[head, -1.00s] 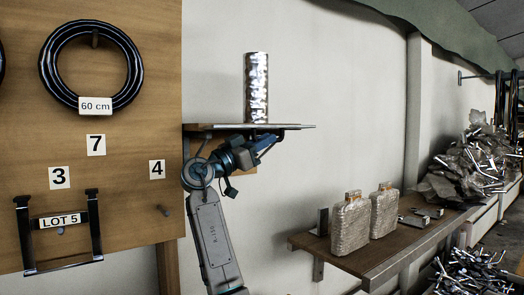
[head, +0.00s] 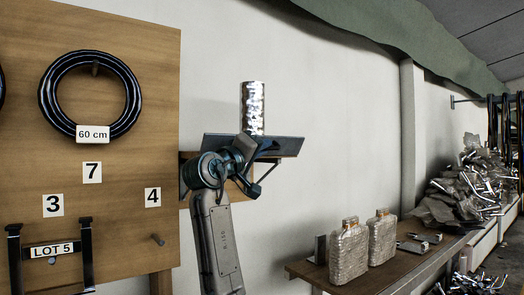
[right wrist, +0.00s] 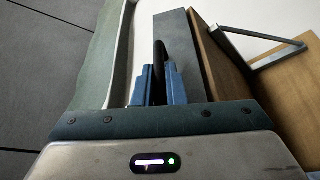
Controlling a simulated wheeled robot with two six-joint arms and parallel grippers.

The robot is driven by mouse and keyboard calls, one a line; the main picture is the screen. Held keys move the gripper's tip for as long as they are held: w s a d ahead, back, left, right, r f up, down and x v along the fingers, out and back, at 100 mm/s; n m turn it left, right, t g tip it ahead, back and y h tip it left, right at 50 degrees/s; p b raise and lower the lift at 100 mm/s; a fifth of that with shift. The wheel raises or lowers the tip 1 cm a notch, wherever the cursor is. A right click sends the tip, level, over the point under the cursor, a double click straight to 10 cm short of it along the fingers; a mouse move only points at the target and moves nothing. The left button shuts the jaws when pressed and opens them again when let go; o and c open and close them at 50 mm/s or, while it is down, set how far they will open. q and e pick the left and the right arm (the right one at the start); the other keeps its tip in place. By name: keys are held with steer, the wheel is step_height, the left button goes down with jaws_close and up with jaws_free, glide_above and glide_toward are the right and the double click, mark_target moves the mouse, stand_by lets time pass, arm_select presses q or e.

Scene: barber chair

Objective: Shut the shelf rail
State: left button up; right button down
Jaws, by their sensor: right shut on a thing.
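The shelf rail (head: 286,147) is a dark grey flap along the front of the wall shelf. It stands up at a steep angle and hides the foot of a shiny metal cylinder (head: 253,106). My right gripper (head: 261,150) is at the rail's front. In the right wrist view my right gripper (right wrist: 158,85) is shut on a dark handle (right wrist: 160,57), with the grey rail (right wrist: 176,38) just beyond it. The fingers look small and dark in the head view. My left gripper is not in view.
A wooden board (head: 130,215) with a black hose coil (head: 56,103) stands at left. A lower shelf (head: 375,278) holds two wrapped bottles and small metal parts. Scrap is piled at far right. A bracket (head: 268,170) sits under the wall shelf.

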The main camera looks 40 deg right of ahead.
steer(key=shift+w+d+r+n+t+y+p, duration=0.1)
steer(key=shift+w+r+n+t+y+p, duration=0.15)
steer(key=shift+r+n+y+p, duration=0.65)
steer(key=shift+w+a+f+n+t+h+p, duration=0.15)
steer(key=shift+w+n+p, duration=0.25)
steer(key=shift+n, duration=1.05)
steer(key=shift+w+d+r+n+t+y+p, duration=0.2)
steer(key=shift+r+n+y+p, duration=0.45)
steer(key=shift+n, duration=0.5)
steer(key=c, duration=1.5)
jaws_free()
steer(key=shift+w+f, duration=0.1)
steer(key=shift+w, duration=0.05)
steer(key=b+v, duration=0.3)
steer(key=v, duration=0.8)
steer(key=shift+w+f+b, duration=0.1)
steer(key=shift+b, duration=0.3)
